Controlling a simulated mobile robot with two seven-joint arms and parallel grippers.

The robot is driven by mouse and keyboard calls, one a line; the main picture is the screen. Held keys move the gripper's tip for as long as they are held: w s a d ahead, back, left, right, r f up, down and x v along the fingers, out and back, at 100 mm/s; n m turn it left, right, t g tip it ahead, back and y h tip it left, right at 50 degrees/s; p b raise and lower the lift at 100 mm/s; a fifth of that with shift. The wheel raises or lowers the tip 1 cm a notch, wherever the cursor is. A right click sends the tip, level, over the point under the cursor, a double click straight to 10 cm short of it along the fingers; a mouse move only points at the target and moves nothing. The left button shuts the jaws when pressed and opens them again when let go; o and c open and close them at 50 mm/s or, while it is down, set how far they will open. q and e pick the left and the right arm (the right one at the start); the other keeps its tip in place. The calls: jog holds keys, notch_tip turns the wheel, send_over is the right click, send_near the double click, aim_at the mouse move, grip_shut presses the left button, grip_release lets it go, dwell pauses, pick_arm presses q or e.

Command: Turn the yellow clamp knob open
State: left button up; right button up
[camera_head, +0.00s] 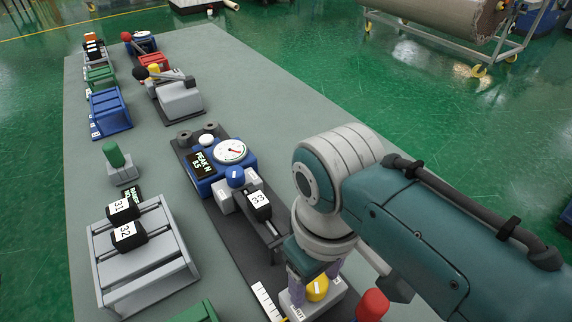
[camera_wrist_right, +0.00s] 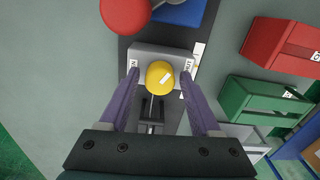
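The yellow clamp knob (camera_head: 318,288) sits on a light grey clamp block (camera_head: 298,307) at the near end of the dark base plate. It also shows in the right wrist view (camera_wrist_right: 160,77), with a white mark on its top. My right gripper (camera_head: 313,281) points down over the block. In the wrist view its two purple fingers (camera_wrist_right: 162,88) stand on either side of the knob, open, with a gap on each side. The arm partly hides the knob in the head view. My left gripper is out of view.
A red knob (camera_head: 371,305) stands close to the right gripper. Farther along the plate are a blue knob (camera_head: 235,177), black block 33 (camera_head: 258,203) and a dial gauge (camera_head: 230,151). A grey rack (camera_head: 150,285) holds blocks 31 and 32.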

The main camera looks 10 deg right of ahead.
grip_shut()
